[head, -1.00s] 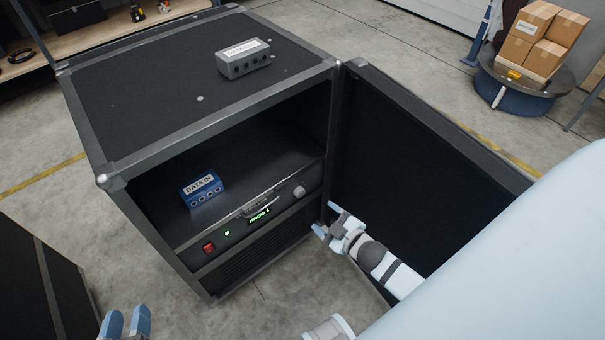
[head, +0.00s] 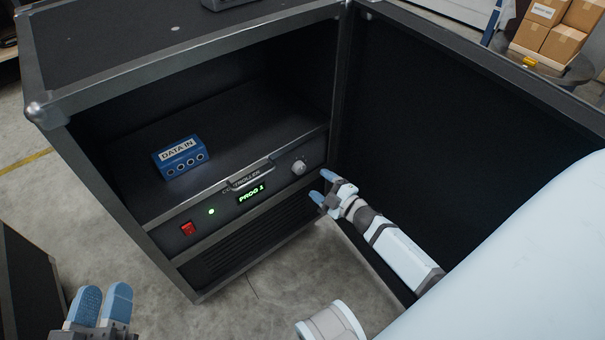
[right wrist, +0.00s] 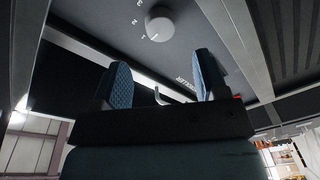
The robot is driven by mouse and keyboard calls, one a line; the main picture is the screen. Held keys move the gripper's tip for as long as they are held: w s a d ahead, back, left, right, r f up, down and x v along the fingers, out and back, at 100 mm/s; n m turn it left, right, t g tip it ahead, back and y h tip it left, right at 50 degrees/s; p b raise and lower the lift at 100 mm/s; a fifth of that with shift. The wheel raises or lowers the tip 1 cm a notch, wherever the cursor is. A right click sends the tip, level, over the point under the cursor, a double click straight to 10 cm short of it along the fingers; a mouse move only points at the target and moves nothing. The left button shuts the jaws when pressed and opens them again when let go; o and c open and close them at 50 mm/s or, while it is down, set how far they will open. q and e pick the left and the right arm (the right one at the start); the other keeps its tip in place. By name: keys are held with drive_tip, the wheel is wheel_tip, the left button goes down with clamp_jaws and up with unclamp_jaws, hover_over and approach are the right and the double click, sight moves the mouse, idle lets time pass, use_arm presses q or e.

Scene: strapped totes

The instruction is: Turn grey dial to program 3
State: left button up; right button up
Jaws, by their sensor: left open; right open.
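The grey dial (head: 299,167) is at the right end of the controller's front panel (head: 222,208), inside the open case. The green display (head: 251,194) reads PROG 1. In the right wrist view the dial (right wrist: 160,22) shows up close, with printed numbers beside it; its mark appears to be by the 1. My right gripper (head: 323,187) is open and empty, just below and right of the dial, not touching it. Its two blue fingers (right wrist: 158,84) stand apart in the right wrist view, below the dial. My left gripper (head: 102,303) is open and empty at the lower left, away from the case.
A blue DATA IN box (head: 180,157) sits on the controller's top. A red switch (head: 188,229) and handle (head: 250,176) are on the panel. Another dark case (head: 28,285) is at lower left.

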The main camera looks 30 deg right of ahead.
sight(301, 170)
use_arm(q)
wheel_tip(301, 170, down, 3)
drive_tip(key=shift+d+f+g+b, duration=0.15)
drive_tip(key=shift+g+b, duration=0.55)
drive_tip(key=shift+b, duration=0.2)
use_arm(e)
drive_tip(key=w, duration=0.2)
drive_tip(key=w+a, duration=0.1)
drive_tip(key=w, duration=0.4)
drive_tip(key=shift+w+a, duration=0.2)
drive_tip(key=shift+w, duration=0.15)
drive_tip(key=shift+c, duration=0.5)
